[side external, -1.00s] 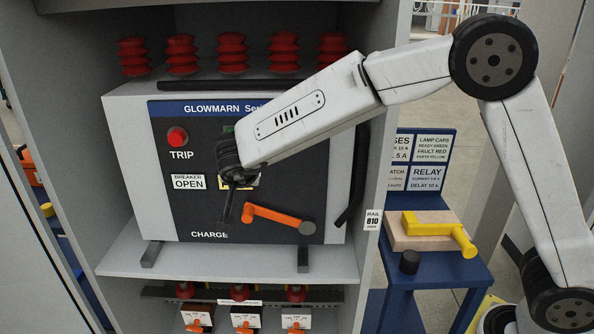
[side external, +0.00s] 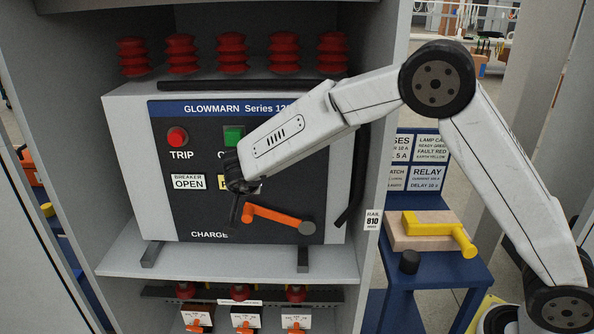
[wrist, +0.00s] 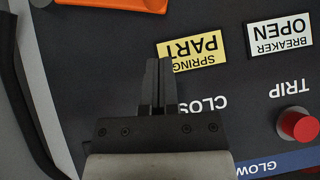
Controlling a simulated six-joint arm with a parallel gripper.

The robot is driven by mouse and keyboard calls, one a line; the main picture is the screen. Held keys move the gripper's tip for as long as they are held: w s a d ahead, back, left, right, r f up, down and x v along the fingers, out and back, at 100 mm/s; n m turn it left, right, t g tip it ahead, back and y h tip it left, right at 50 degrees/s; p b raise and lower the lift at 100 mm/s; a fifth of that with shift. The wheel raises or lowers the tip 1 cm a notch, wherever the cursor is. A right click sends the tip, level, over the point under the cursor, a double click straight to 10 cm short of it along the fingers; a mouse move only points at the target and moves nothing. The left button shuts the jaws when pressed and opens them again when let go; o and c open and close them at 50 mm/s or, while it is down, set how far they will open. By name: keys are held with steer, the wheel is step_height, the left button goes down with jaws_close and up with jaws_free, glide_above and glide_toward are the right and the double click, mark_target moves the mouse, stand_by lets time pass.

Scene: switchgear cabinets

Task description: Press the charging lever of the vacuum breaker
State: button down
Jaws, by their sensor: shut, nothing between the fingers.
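The vacuum breaker (side external: 290,185) is a grey box with a dark front panel on a cabinet shelf. Its orange charging lever (side external: 272,215) runs from a round grey pivot at lower right up to the left, above the word CHARGE. My gripper (side external: 235,220) is shut and empty, fingers pointing down, at or just left of the lever's free end; I cannot tell whether they touch. In the wrist view my gripper (wrist: 158,65) lies over the panel beside the "SPRING PART" label (wrist: 190,50), and the orange lever (wrist: 110,3) shows only partly at the top edge.
A red TRIP button (side external: 177,137) and a green button (side external: 234,136) are on the panel. The breaker indicator (side external: 188,182) reads OPEN. Red ribbed insulators (side external: 181,55) stand above. A blue stand (side external: 440,266) at right carries a yellow handle (side external: 440,230).

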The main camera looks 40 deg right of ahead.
mark_target(247, 208)
steer(key=f, duration=0.1)
steer(key=w+f, duration=0.1)
steer(key=f, duration=0.2)
steer(key=shift+w+d, duration=0.25)
steer(key=shift+d, duration=0.15)
steer(key=shift+a+f, duration=0.1)
steer(key=shift+f, duration=0.65)
steer(key=shift+w+f, duration=0.1)
